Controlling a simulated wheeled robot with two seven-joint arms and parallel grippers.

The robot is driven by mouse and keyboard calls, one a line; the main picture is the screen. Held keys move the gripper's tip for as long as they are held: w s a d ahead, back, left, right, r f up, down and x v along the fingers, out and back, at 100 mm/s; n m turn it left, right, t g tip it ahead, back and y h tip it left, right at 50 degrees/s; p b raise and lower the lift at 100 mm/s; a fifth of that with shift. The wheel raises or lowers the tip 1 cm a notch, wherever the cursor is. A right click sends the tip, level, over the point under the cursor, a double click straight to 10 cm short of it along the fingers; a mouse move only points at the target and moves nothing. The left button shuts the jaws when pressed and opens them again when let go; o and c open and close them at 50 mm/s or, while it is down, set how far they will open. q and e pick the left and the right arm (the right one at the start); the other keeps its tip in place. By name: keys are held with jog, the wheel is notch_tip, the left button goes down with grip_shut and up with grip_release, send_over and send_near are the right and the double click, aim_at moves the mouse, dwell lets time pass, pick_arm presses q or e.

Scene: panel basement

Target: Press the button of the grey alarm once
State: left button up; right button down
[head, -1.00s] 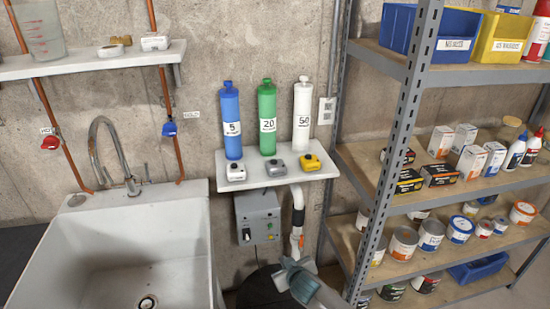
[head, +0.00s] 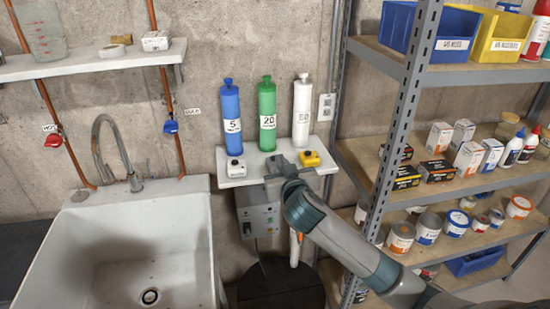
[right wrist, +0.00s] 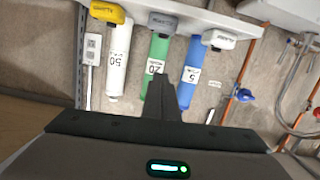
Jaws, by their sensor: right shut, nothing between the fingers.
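The grey alarm (right wrist: 163,20) shows in the right wrist view, which is upside down, between the yellow and white alarms at the shelf edge. In the head view it is covered or nearly covered by my right gripper (head: 280,166), which is at the middle of the small white shelf. In the right wrist view the shut, empty fingers (right wrist: 161,84) point towards the grey alarm and appear just short of it in the picture. I cannot tell whether they touch it. My left gripper is not in view.
The white alarm (head: 235,170) and yellow alarm (head: 309,159) flank the gripper closely. Blue (head: 231,118), green (head: 267,115) and white (head: 302,112) cylinders stand behind. A grey box (head: 258,220) hangs below. A metal rack (head: 392,150) is on the right, a sink (head: 130,205) on the left.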

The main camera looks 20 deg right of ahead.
jog(key=p+x, duration=0.3)
jog(key=x, duration=0.7)
jog(key=shift+p, duration=0.35)
notch_tip(320, 180, down, 3)
jog(key=shift+w+d+p, duration=0.1)
jog(key=shift+d+p, duration=0.05)
jog(key=shift+p, duration=0.5)
jog(key=shift+f, duration=0.6)
jog(key=shift+f, duration=0.1)
